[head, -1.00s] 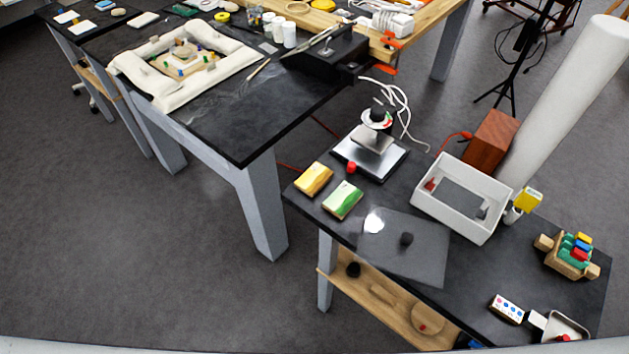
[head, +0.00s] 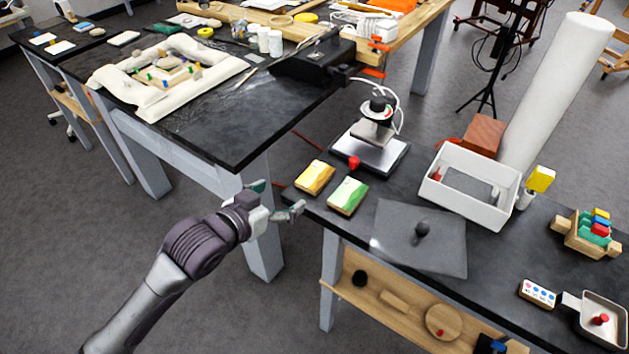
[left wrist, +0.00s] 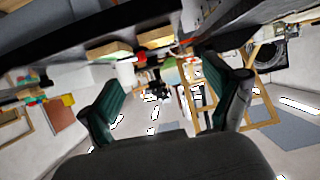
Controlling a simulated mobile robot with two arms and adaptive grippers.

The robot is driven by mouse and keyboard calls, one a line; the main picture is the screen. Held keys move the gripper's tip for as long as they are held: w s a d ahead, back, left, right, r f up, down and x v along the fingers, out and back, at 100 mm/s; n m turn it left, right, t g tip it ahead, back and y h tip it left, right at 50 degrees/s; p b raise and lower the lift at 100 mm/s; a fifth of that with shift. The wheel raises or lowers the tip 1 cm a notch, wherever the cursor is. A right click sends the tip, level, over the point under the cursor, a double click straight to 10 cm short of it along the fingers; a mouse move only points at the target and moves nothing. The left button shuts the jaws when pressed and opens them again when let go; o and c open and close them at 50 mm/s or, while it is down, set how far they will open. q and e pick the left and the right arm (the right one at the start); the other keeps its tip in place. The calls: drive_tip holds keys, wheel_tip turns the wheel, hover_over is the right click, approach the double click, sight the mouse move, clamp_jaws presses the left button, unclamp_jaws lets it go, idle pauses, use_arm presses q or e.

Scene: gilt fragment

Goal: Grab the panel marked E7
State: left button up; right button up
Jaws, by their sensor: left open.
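No E7 mark is readable in any view. Two small block-like panels lie near the left corner of the front dark table: a yellow one (head: 315,177) and a green-and-white one (head: 348,195). My left gripper (head: 279,199) is open and empty, just left of that corner, with the yellow panel to its right and not touching it. In the left wrist view the two green-padded fingers (left wrist: 165,92) are spread wide with nothing between them. My right gripper is not in view.
The front table (head: 505,255) also holds a red knob (head: 353,162), a metal-plated stand (head: 370,150), a white open box (head: 470,185) and a grey plate with a black knob (head: 420,240). A rear dark table (head: 240,135) stands left of the gap. Floor is clear at left.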

use_arm(q)
approach(312, 179)
drive_tip(key=x, duration=0.4)
drive_tip(key=shift+w+d+r, duration=0.1)
drive_tip(key=shift+w+r, duration=0.05)
drive_tip(key=shift+r, duration=0.2)
drive_tip(key=x, duration=0.5)
drive_tip(key=shift+f+p, duration=0.3)
drive_tip(key=shift+f, duration=0.05)
drive_tip(key=shift+c, duration=0.2)
drive_tip(key=c, duration=1.1)
drive_tip(key=shift+r, duration=0.1)
drive_tip(key=shift+c, duration=0.5)
drive_tip(key=shift+r, duration=0.1)
